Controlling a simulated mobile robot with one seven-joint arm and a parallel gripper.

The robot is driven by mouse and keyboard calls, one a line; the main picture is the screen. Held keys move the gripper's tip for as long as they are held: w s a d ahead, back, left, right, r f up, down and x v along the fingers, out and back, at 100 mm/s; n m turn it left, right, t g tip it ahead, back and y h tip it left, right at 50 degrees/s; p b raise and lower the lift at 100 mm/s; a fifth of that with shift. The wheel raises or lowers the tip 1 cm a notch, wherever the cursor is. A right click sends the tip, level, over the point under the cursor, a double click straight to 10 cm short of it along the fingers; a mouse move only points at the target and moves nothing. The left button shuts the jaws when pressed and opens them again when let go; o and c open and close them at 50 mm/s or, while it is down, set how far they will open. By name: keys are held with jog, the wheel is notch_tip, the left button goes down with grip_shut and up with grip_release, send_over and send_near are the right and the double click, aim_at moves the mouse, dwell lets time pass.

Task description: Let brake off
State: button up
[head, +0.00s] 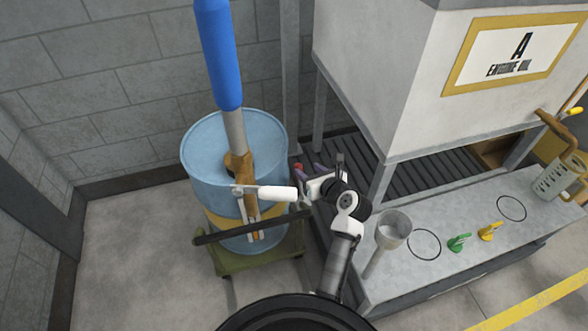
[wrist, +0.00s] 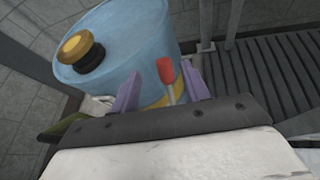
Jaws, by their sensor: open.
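The brake lever with a red knob (wrist: 165,70) stands on a pale stem in the wrist view. Its red top also shows in the head view (head: 298,167), beside the blue drum. My gripper (wrist: 161,76) is open, with one purple finger to each side of the lever in the wrist view. The fingers look apart from the lever; I cannot tell how deep it sits between them. In the head view my gripper (head: 309,173) is right of the drum. The lever's base is hidden. The green drum trolley (head: 232,262) is under the drum.
A grey bench (head: 390,285) with a funnel (head: 393,226) is close on the right. Floor (head: 130,250) is clear at left.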

jog(key=w+a+f, duration=0.1)
jog(key=w+f, duration=0.1)
jog(key=w+a+f+b, duration=0.1)
jog(key=f, duration=0.1)
jog(key=w+a+f+b, duration=0.1)
jog(key=w+f, duration=0.1)
jog(key=shift+w+a, duration=0.2)
jog(key=shift+w, duration=0.1)
grip_shut()
dwell(0.4)
